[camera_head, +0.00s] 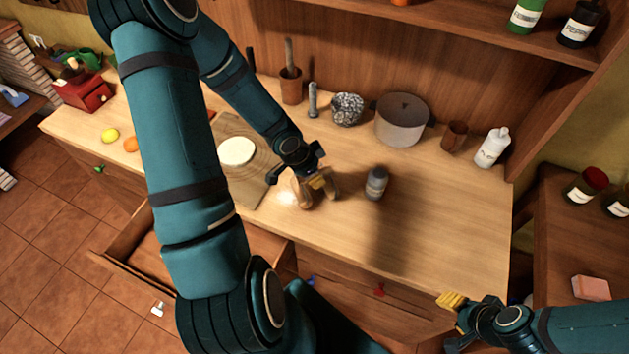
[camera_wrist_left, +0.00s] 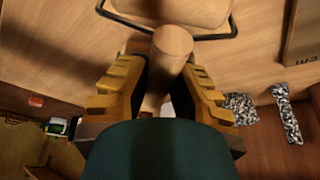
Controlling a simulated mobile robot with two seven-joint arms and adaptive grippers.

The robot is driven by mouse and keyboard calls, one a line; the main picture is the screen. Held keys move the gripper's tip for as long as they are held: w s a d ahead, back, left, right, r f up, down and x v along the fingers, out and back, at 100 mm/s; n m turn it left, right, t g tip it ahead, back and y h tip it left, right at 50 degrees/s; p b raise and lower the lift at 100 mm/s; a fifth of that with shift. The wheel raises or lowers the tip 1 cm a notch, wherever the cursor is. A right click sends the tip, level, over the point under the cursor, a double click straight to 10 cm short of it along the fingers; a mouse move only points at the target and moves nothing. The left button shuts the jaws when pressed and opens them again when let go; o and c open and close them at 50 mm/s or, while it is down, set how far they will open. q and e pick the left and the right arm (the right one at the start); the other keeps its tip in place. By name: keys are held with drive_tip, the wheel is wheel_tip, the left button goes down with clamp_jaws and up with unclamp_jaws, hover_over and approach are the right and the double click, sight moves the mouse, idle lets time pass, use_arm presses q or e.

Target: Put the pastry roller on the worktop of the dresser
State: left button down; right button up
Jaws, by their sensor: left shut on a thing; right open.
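The wooden pastry roller (camera_head: 303,195) is pale brown and held low over the front middle of the dresser's worktop (camera_head: 445,205). I cannot tell whether it touches the surface. My left gripper (camera_head: 318,183) is shut on it. In the left wrist view the roller's rounded end (camera_wrist_left: 173,45) sticks out between the yellow fingers (camera_wrist_left: 162,85), and the rest is partly hidden by them. My right gripper (camera_head: 455,305) is open and empty, at the worktop's front right corner, away from the roller.
A grey-capped jar (camera_head: 376,183) stands just right of the roller. A board (camera_head: 240,194) with white dough (camera_head: 237,151) lies to its left. A pot (camera_head: 402,120), a speckled bowl (camera_head: 347,109) and a white bottle (camera_head: 492,148) line the back. A drawer (camera_head: 122,247) stands open below. The worktop's right front is clear.

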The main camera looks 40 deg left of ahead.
use_arm(q)
wheel_tip(320, 180, down, 2)
drive_tip(key=shift+w+b, duration=0.1)
drive_tip(key=shift+b, duration=0.3)
drive_tip(key=shift+r, duration=0.1)
use_arm(e)
drive_tip(key=shift+f, duration=0.75)
